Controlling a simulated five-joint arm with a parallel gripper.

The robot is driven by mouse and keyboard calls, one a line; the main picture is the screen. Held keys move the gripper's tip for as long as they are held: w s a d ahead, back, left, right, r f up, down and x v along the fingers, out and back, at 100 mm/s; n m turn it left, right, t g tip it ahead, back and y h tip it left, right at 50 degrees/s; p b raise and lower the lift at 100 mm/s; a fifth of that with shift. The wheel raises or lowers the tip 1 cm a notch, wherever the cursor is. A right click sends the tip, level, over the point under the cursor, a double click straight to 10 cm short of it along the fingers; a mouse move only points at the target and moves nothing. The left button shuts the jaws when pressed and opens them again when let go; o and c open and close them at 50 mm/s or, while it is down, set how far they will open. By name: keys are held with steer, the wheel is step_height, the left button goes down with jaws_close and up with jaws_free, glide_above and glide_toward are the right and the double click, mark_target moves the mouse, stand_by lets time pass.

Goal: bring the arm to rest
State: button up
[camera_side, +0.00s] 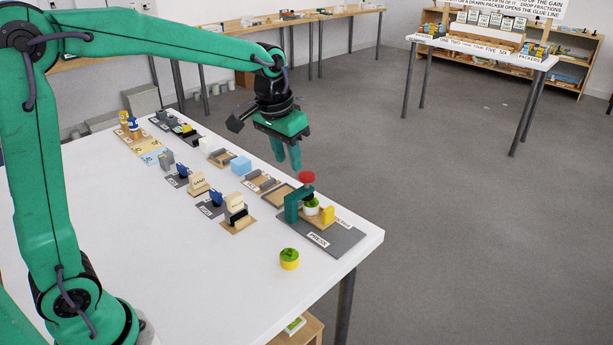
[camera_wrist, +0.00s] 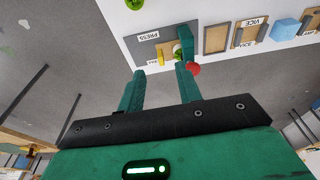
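My green arm reaches over the white table (camera_side: 130,215) from the left in the side view. My gripper (camera_side: 287,162) hangs above the table's far right edge, pointing down. In the wrist view its two green fingers (camera_wrist: 160,70) stand apart with nothing between them. The green press with a red knob (camera_side: 306,178) stands on a dark board below and right of my gripper, clear of the fingers. A white pot with a green top (camera_side: 312,207) is in the press, beside a yellow block (camera_side: 328,215).
Labelled stations with small blocks, a light blue block (camera_side: 240,165) and an empty wooden tray (camera_side: 281,196) line the far side. The table's left middle is bare. Another table (camera_side: 484,47) stands at back right.

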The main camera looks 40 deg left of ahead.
steer(key=s+a+r+t, duration=0.1)
steer(key=s+t, duration=0.2)
steer(key=s, duration=1.8)
steer(key=shift+s+r, duration=0.3)
steer(key=shift+r, duration=0.05)
steer(key=shift+a, duration=0.1)
